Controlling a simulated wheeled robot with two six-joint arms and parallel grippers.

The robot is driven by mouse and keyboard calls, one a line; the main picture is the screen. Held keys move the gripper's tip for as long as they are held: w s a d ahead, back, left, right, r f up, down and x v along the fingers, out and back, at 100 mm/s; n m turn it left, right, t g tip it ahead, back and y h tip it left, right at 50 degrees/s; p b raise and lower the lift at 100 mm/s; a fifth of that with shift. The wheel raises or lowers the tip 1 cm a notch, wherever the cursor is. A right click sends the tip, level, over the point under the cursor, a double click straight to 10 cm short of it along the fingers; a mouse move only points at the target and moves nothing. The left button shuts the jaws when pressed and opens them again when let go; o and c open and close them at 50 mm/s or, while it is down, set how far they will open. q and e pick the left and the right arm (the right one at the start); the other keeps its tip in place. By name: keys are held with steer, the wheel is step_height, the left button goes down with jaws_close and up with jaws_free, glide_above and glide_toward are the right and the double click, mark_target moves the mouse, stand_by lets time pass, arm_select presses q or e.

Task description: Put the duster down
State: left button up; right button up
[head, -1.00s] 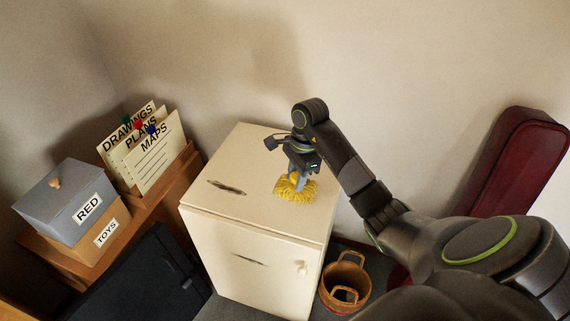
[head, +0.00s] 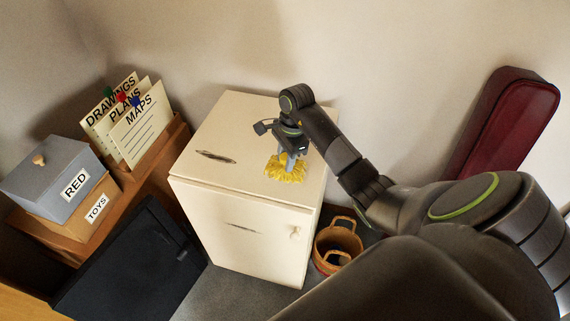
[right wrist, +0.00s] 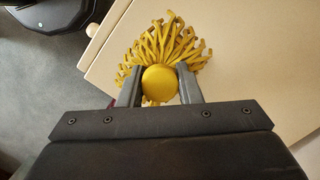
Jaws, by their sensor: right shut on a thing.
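The duster (head: 285,170) is a yellow mop-like head with strands, at the right part of the cream cabinet's top (head: 245,128) in the head view. My right gripper (head: 289,156) is above it with its fingers pointing down, shut on it. In the right wrist view the duster's round yellow knob (right wrist: 160,84) sits between the two fingers (right wrist: 160,86), and its strands fan out beyond. The strands look close to or touching the cabinet top; I cannot tell which. My left gripper is not in view.
A dark red case (head: 503,125) leans on the wall. At left are a grey RED box (head: 48,178), a TOYS box (head: 98,211) and card files (head: 140,130). The cabinet top's left part is mostly clear.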

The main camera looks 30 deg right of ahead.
step_height(320, 180, down, 3)
steer(key=shift+f+p, duration=0.15)
steer(key=shift+p, duration=0.2)
steer(key=shift+f, duration=0.1)
steer(key=shift+f, duration=0.1)
steer(key=o, duration=0.9)
